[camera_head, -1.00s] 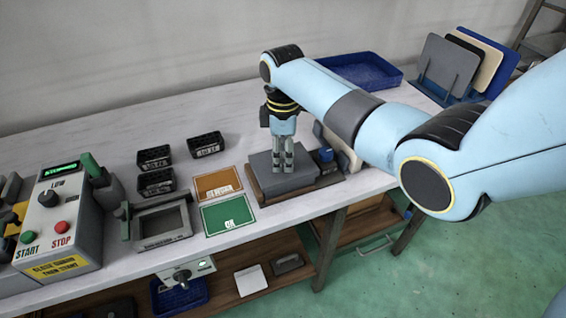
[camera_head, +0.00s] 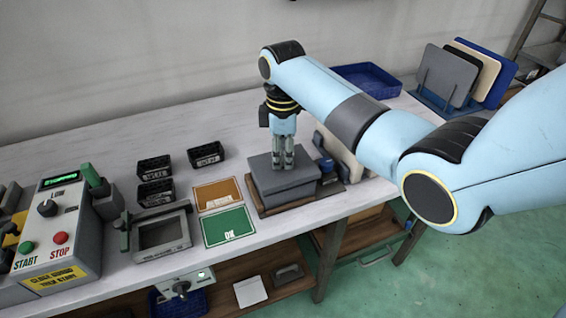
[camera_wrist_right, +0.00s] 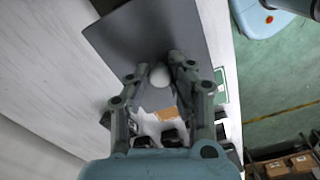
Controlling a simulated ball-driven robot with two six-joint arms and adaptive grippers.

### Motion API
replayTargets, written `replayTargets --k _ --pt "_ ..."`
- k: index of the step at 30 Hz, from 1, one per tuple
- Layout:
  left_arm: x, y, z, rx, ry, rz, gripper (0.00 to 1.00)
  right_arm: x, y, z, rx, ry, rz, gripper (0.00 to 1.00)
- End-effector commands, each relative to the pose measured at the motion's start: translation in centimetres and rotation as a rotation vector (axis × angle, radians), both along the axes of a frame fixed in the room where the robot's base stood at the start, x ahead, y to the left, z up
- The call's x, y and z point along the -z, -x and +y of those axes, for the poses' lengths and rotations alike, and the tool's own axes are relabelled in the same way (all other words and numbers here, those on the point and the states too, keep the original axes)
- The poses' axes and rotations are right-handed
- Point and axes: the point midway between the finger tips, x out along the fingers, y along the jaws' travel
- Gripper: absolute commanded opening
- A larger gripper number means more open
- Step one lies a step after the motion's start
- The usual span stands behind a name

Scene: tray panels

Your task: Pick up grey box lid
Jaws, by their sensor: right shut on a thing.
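The grey box lid (camera_head: 268,171) is a flat grey plate over the grey box (camera_head: 288,195) on the bench, on a brown board. My right gripper (camera_head: 283,165) points straight down at the middle of the lid, shut on it. In the right wrist view, the fingertips (camera_wrist_right: 161,72) close on a pale round knob (camera_wrist_right: 159,78) at the lid, whose dark grey plate (camera_wrist_right: 150,40) fills the upper middle. The lid looks slightly raised; any gap to the box is hard to see. My left gripper is not in view.
An orange card (camera_head: 219,194) and a green card (camera_head: 229,227) lie left of the box. Small black bins (camera_head: 206,155) and a grey frame fixture (camera_head: 160,235) stand further left. Beige panels (camera_head: 340,152) stand close on the right. A blue tray (camera_head: 366,80) is behind.

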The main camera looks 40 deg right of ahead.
Motion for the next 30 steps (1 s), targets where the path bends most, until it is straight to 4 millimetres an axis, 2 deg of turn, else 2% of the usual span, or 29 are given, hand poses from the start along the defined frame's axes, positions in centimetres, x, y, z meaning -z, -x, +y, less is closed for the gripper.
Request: replayTargets --k 1,2,9,15,21,30 --pt "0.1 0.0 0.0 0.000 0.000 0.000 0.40 -1.3 -0.2 0.0 0.000 0.001 -0.007 0.00" --pt "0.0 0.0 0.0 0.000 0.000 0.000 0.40 -1.6 0.4 -0.2 0.001 0.002 -0.002 0.00" --pt "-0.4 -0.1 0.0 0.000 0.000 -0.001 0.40 -4.9 5.9 -2.1 0.001 0.005 -0.002 0.00" --pt "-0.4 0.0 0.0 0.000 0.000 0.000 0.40 -7.1 9.4 -3.2 -0.001 0.004 -0.001 0.00" --pt "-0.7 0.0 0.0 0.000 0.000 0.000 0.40 -8.3 10.9 -3.6 0.001 0.001 0.000 0.00" --pt "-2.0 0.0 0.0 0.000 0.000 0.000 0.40 -9.4 11.1 -3.6 0.001 0.000 0.000 0.00"
